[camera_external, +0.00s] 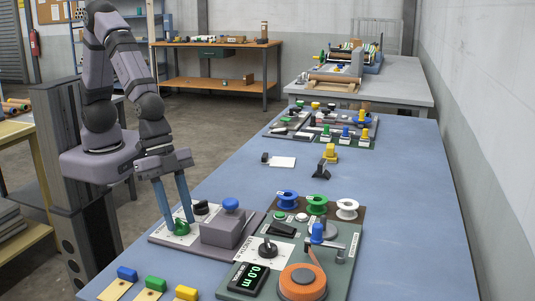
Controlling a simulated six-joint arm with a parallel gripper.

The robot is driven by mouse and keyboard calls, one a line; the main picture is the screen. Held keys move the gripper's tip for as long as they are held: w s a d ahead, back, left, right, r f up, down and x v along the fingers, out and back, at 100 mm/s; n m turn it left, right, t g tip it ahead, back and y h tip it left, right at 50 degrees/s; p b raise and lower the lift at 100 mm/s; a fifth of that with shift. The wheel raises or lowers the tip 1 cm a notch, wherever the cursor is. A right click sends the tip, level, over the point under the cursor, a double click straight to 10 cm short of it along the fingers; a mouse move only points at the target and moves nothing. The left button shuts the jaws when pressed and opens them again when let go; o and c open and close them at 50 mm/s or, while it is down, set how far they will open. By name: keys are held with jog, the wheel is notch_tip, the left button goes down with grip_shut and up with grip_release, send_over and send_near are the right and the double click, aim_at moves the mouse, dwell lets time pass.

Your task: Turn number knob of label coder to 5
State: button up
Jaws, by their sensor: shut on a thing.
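A second black knob (201,208) sits just behind and right of the fingertips. A grey block (222,232) with a blue round handle (231,204) stands on the same plate, to the right.
Colored-handled tags (153,284) lie in front.

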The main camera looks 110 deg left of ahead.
jog(key=m+b, duration=0.1)
jog(key=b, duration=0.1)
jog(key=m+h+b, duration=0.1)
jog(key=m+b, duration=0.1)
jog(key=m+g+b, duration=0.1)
jog(key=b, duration=0.1)
jog(key=shift+w+a+f+m+h+b, duration=0.2)
jog(key=shift+f+m+h+b, duration=0.1)
jog(key=shift+f+m, duration=0.1)
jog(key=m+b, duration=0.1)
jog(key=m+g, duration=0.1)
jog(key=m+b, duration=0.1)
jog(key=shift+r+m+h+b, duration=0.25)
jog(key=shift+m+h+b, duration=0.05)
jog(key=m+g, duration=0.1)
jog(key=m, duration=0.1)
jog(key=m+g, duration=0.1)
jog(key=m, duration=0.1)
jog(key=shift+w+r+m+b, duration=0.15)
jog(key=shift+w+m+b, duration=0.05)
jog(key=shift+m+b, duration=0.1)
jog(key=m+g+p, duration=0.1)
jog(key=m+g, duration=0.1)
jog(key=m, duration=0.2)
jog(key=shift+w+m, duration=0.1)
jog(key=shift+m, duration=0.3)
jog(key=o, duration=1)
jog(key=v, duration=0.7)
jog(key=shift+d+r, duration=0.1)
jog(key=shift+r, duration=0.05)
